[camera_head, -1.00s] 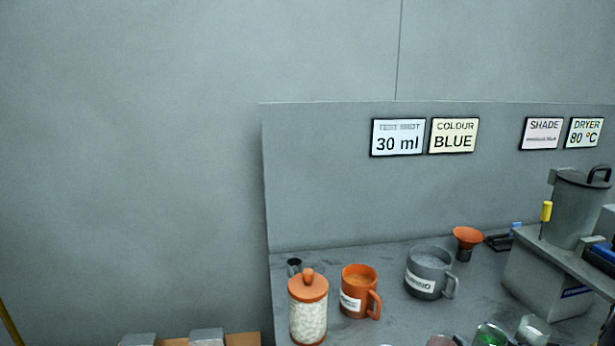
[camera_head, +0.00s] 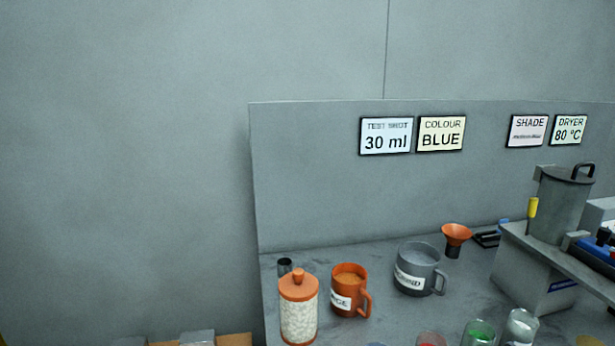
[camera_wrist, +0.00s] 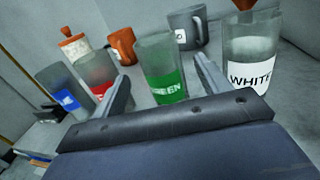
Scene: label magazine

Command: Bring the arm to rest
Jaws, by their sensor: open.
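My gripper (camera_wrist: 160,98) shows in the wrist view with its two fingers spread apart. It is open, and I see nothing held between the fingers. A glass with a green label (camera_wrist: 162,72) stands beyond the gap between the fingers; I cannot tell how far off it is. A glass labelled WHITE (camera_wrist: 252,58) stands to the right of the right finger. A glass with a red label (camera_wrist: 98,72) and one with a blue label (camera_wrist: 62,92) stand on the left. The gripper is not in the head view.
On the grey bench stand a lidded jar (camera_head: 298,308), an orange mug (camera_head: 348,290), a grey mug (camera_head: 415,270) and an orange funnel (camera_head: 456,238). A grey hopper (camera_head: 562,205) stands at the right. Signs such as COLOUR BLUE (camera_head: 441,134) hang on the back panel.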

